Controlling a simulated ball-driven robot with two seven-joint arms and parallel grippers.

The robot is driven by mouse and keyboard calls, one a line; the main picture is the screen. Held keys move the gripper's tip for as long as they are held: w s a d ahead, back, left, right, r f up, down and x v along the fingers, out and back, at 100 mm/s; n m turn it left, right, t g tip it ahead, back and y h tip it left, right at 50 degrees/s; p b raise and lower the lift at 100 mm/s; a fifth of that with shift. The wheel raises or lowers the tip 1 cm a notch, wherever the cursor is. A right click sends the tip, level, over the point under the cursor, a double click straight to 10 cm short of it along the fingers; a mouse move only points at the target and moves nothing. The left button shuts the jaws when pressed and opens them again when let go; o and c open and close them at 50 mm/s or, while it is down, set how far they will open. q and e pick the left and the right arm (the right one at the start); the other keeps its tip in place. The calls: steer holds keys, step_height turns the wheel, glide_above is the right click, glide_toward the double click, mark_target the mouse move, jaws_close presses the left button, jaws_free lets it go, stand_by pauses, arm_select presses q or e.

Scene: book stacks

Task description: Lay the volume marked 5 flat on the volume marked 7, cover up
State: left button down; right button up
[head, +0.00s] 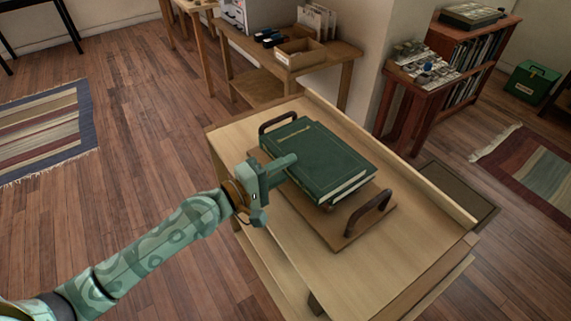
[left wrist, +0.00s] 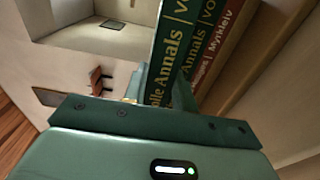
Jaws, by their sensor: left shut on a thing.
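A dark green book (head: 325,155) lies flat, cover up, at the top of a stack in the head view. Its spine (left wrist: 168,48) reads "...lle Annals | VO..." in the left wrist view; the volume number is cut off. A second green spine (left wrist: 197,48) marked "Annals | VO..." is beside it, then a red-brown spine (left wrist: 226,42) reading "Myrkleiv...". Their numbers do not show, so I cannot tell 5 from 7. My left gripper (head: 283,168) is shut on the top green book at its left edge, one finger over the cover. The right gripper is not in view.
The stack is over a wooden tray (head: 346,238) with dark handles (head: 371,206). The tray rests on a pale wooden table (head: 395,262) with a raised back edge (head: 400,160). Bare tabletop shows at the front right. A small bookcase (head: 472,60) stands behind.

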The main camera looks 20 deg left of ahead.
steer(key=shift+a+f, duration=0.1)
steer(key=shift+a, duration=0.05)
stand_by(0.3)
arm_select(q)
steer(key=shift+f, duration=0.25)
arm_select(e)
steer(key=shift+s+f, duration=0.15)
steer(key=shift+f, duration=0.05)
arm_select(q)
steer(key=c, duration=1)
jaws_free()
steer(key=shift+c, duration=0.2)
steer(key=shift+s+f, duration=0.1)
steer(key=shift+f, duration=0.05)
steer(key=shift+b+v, duration=0.55)
steer(key=shift+v, duration=0.8)
steer(key=shift+b+v, duration=0.7)
steer(key=shift+v, duration=1.3)
steer(key=shift+a, duration=0.1)
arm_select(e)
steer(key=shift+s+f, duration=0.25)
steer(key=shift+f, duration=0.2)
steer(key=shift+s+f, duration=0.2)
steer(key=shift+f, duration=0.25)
